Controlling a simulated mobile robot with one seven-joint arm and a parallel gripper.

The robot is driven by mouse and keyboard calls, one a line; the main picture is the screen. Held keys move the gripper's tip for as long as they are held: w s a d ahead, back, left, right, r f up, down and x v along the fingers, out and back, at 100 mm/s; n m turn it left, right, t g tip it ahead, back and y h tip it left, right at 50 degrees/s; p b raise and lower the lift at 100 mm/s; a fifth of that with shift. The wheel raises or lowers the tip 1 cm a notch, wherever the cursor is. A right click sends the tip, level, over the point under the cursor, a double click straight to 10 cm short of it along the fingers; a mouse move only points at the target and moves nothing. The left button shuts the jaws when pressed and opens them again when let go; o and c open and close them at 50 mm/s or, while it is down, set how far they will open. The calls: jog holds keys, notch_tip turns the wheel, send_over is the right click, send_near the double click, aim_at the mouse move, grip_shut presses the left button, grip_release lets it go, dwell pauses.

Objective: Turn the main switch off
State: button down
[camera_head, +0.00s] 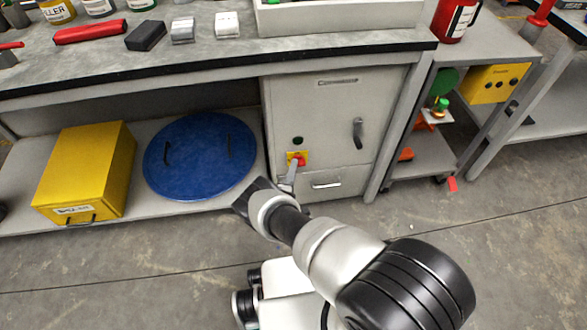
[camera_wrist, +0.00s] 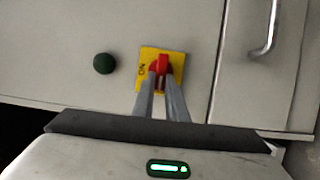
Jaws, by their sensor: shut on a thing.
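The main switch is a red rotary handle (camera_wrist: 161,66) on a yellow plate (camera_wrist: 177,60), fixed to the grey cabinet under the bench. Dark lettering that looks like "ON" shows on the left side of the plate in the wrist view. The red handle also shows in the head view (camera_head: 301,161). The handle stands roughly upright in the wrist view. My gripper (camera_wrist: 161,76) reaches the switch from below, its two grey fingers close together with the red handle between their tips. The fingertips cover part of the handle.
A dark green round button (camera_wrist: 104,63) sits left of the switch. The cabinet has a door handle (camera_head: 358,134) and a drawer pull (camera_head: 326,184). A blue round lid (camera_head: 200,185) and yellow box (camera_head: 90,170) lie on the lower shelf at left.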

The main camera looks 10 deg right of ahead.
jog(key=shift+w, duration=0.1)
jog(key=c, duration=1.8)
grip_release()
jog(key=shift+o, duration=0.2)
